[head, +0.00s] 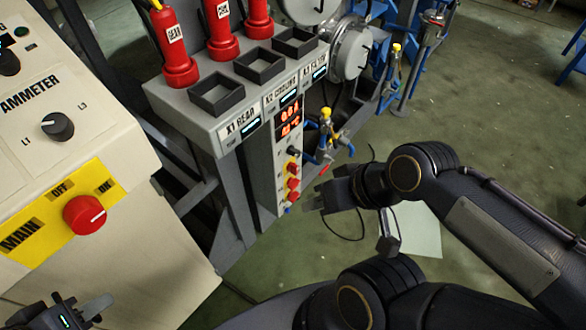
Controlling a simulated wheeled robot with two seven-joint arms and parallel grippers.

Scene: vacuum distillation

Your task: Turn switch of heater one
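A narrow grey control panel (265,165) stands at the centre, with a lit red digital display (289,120). Below it are a small black knob (293,151) and a column of small yellow and red controls (293,183). I cannot read any label marking heater one. My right gripper (318,198) is just right of the panel's lower controls, pointing left, apparently with a small gap from them; its finger opening is unclear.
The cream cabinet (150,235) at left bears a red MAIN switch (84,215) and a black AMMETER knob (57,126). Red cylinders (222,35) and black square holders (260,66) top the panel. Pipes and valves (327,125) stand behind. Green floor is open at right.

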